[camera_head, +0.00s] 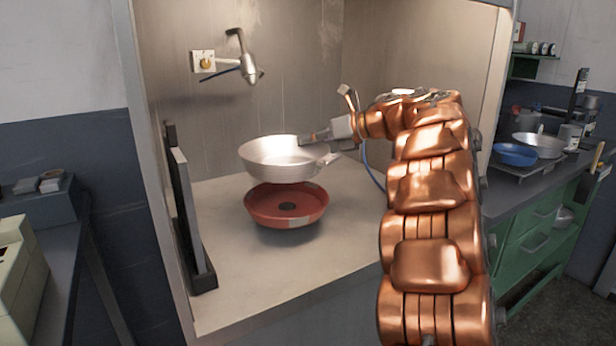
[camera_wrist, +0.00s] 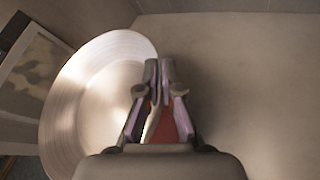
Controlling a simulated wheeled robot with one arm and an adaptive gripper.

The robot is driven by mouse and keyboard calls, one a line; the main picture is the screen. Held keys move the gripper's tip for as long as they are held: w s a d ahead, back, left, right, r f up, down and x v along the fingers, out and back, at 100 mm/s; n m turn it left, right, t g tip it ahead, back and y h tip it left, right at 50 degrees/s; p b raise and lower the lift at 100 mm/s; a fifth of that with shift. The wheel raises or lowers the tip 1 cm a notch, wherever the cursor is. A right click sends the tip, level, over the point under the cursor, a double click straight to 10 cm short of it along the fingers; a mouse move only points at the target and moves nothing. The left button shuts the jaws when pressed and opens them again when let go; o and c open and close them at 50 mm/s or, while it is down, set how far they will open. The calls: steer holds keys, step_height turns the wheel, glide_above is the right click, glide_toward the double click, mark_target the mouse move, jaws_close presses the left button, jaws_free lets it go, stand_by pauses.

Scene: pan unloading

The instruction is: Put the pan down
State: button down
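The silver pan (camera_head: 284,160) is level and appears to be held just above a round red dish (camera_head: 286,217) with a dark centre, inside the booth. In the wrist view the pan (camera_wrist: 95,100) fills the left side. The fingertips of my gripper (camera_wrist: 158,66) are close together at its right edge, shut on the pan's rim or handle. The exact grip is hidden. A bit of red shows between the fingers.
The grey counter (camera_head: 260,285) is clear in front and to the right of the red dish. A dark upright panel (camera_head: 186,215) stands on the left. A tap-like fixture (camera_head: 248,68) is on the back wall. A side bench holds a blue bowl (camera_head: 515,154).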

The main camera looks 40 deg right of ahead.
mark_target(309, 183)
step_height(309, 183, down, 8)
steer(key=shift+f+b, duration=0.2)
steer(key=shift+b, duration=0.2)
steer(key=shift+f+b, duration=0.3)
steer(key=shift+b, duration=0.15)
steer(key=c, duration=1.3)
jaws_free()
steer(key=shift+r, duration=0.15)
steer(key=shift+r+p, duration=0.25)
steer(key=shift+p, duration=0.25)
steer(key=v, duration=1.2)
steer(key=shift+f, duration=0.1)
